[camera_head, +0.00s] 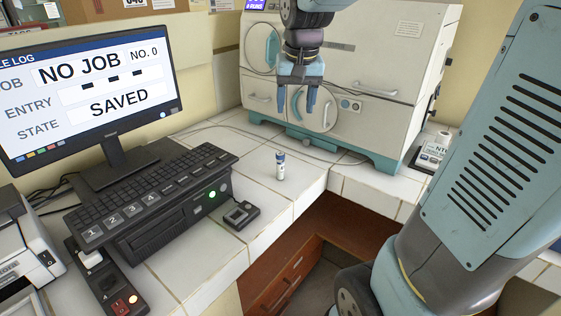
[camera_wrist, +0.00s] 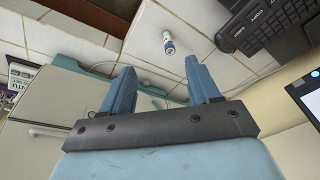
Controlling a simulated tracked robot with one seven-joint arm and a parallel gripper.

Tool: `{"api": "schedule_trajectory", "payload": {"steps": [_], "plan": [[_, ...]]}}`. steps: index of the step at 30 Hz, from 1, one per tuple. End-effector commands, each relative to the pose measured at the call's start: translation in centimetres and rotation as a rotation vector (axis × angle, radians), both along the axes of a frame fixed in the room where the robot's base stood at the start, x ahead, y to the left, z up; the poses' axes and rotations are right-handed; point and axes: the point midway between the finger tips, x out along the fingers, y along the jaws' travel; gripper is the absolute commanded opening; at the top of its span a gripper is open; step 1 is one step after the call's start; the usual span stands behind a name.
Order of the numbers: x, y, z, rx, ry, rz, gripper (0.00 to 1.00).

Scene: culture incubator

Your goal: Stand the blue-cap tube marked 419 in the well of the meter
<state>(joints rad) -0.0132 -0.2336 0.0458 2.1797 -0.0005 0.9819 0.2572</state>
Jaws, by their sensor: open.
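A small white tube with a blue cap (camera_head: 280,166) stands upright on the white tiled counter in the head view. It also shows in the wrist view (camera_wrist: 168,43), beyond my fingertips; its marking is too small to read. My gripper (camera_head: 297,103) is open and empty, above the counter in front of the incubator, apart from the tube. In the wrist view its two blue fingers (camera_wrist: 160,80) are spread. A small device labelled "NTU" (camera_head: 432,150), likely the meter, stands at the right end of the counter with a white cylinder on it; its well cannot be made out.
The incubator (camera_head: 385,75) stands at the back. A monitor (camera_head: 85,95), keyboard (camera_head: 150,190) and small black box (camera_head: 241,215) take up the left. The counter around the tube is clear; its front edge drops to brown drawers (camera_head: 285,285).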

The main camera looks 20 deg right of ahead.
Motion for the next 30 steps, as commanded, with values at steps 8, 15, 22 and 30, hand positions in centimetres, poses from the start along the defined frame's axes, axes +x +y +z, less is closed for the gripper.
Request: {"api": "schedule_trajectory", "payload": {"steps": [8, 15, 22, 30], "plan": [[6.9, 0.3, -3.3, 0.011, 0.112, -0.074, 0.61], [11.5, 0.5, -6.5, 0.014, 0.187, -0.13, 0.61], [13.0, 0.6, -8.0, 0.014, 0.215, -0.151, 0.61], [13.0, 0.6, -11.7, 0.014, 0.217, -0.152, 0.61]]}}
